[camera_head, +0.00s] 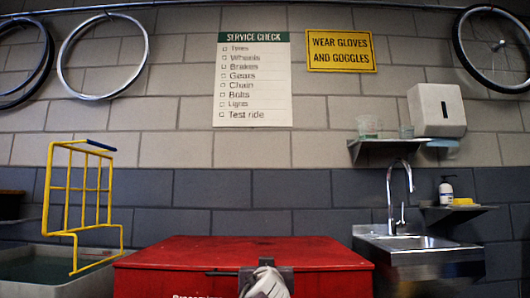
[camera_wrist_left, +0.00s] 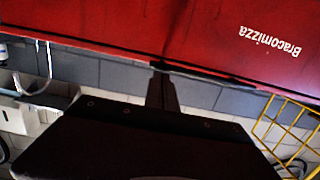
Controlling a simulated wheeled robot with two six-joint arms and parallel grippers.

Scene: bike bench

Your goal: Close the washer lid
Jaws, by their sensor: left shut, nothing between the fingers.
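The red washer (camera_head: 170,254) stands at bottom centre in the head view, its broad red top lying about flat. A dark bar (camera_head: 222,273) runs along its front edge, with part of a white label below. I cannot tell whether the lid is fully seated. My left gripper (camera_head: 266,266) is at the middle of this front edge. In the left wrist view, which is upside down, the shut, empty fingers (camera_wrist_left: 160,70) reach to the edge of the red panel (camera_wrist_left: 110,25) bearing the label "Bracomizza". Whether they touch it is unclear. My right gripper is not in view.
A yellow wire rack (camera_head: 82,190) stands tilted over a grey tub (camera_head: 60,288) on the left. A steel sink (camera_head: 415,245) with a tall tap is on the right. Shelves (camera_head: 380,144) and wheels (camera_head: 147,55) are on the wall. The space above the washer is clear.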

